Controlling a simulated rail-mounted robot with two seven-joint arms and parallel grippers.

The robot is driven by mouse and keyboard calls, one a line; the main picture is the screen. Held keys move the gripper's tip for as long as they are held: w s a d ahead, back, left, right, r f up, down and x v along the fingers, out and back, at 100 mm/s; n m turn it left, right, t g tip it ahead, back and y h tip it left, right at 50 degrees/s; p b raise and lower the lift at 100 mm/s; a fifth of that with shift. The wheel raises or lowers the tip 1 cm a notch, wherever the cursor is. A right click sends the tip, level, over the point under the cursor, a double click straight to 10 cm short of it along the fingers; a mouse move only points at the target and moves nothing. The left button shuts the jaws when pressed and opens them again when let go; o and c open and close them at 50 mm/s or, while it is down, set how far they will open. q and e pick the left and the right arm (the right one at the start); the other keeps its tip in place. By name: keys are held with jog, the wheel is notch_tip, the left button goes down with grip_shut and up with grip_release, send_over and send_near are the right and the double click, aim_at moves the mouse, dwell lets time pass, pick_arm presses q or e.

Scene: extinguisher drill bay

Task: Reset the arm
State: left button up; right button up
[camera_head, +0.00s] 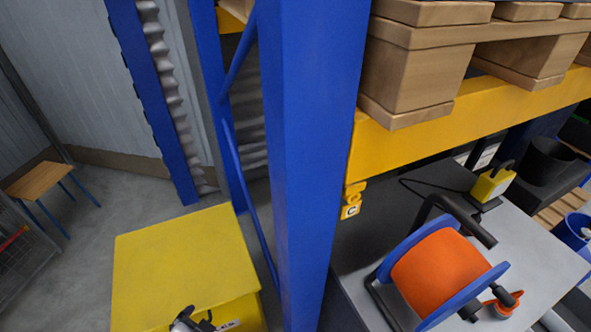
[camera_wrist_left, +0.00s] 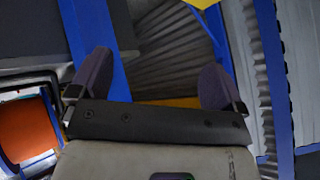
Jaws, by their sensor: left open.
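My left gripper (camera_wrist_left: 157,62) shows in the left wrist view with its two dark fingers wide apart. Nothing is between the fingers. Behind them are dark ribbed sheeting and blue rack posts. In the head view a small grey and black part (camera_head: 190,320) shows at the bottom edge, in front of the yellow box; I cannot tell if it belongs to my left arm. My right gripper is in neither view.
A blue rack post (camera_head: 312,150) stands mid-view, with a yellow beam (camera_head: 430,120) carrying a wooden pallet (camera_head: 415,70). A yellow box (camera_head: 180,262) is left of it. An orange cable reel (camera_head: 440,272) stands on a bench at right.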

pick_arm(q)
jog(key=s+a+f+n+g+p, duration=0.1)
jog(key=s+f+n+g+p, duration=0.2)
jog(key=s, duration=0.6)
jog(key=s+a+f+n+g, duration=0.2)
jog(key=s+f, duration=0.3)
jog(key=s, duration=0.4)
notch_tip(320, 180, up, 38)
jog(key=p, duration=3.8)
jog(key=shift+d, duration=0.15)
